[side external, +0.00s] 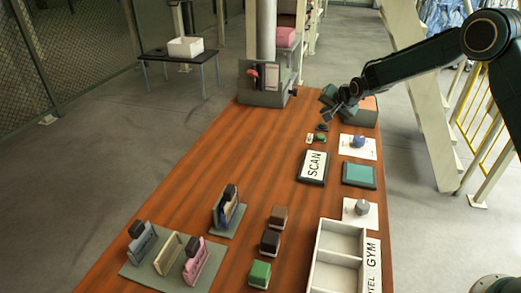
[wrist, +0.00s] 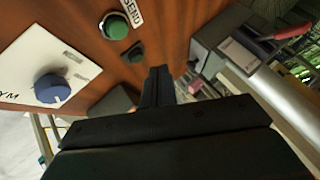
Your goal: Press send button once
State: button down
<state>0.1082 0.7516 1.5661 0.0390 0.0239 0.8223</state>
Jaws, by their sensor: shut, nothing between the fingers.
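The green send button (wrist: 116,27) sits on the wooden table beside a white SEND label (wrist: 131,12) in the wrist view. It also shows small in the side view (side external: 320,139), with its label at its left. A darker, smaller button (wrist: 133,53) is close to it. My gripper (wrist: 160,74) is shut and empty, its fingertips pointing at the table beyond the dark button, apart from the green button. In the side view my gripper (side external: 326,116) hangs over the table's far end, just behind the buttons. Its height above the table is hard to tell.
A white card with a blue knob (wrist: 51,88) lies near the buttons. A grey machine with a red handle (wrist: 290,32) stands at the table's far end. A SCAN pad (side external: 313,166) and a teal pad (side external: 359,174) lie in front. The table's left middle is clear.

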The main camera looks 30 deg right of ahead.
aim_at(322, 137)
jog(key=shift+f, duration=3.2)
jog(key=shift+f, duration=0.1)
jog(key=shift+f, duration=0.3)
jog(key=shift+f, duration=0.55)
dwell(0.7)
jog(key=shift+r, duration=0.95)
jog(key=shift+r, duration=2.5)
jog(key=shift+r, duration=0.1)
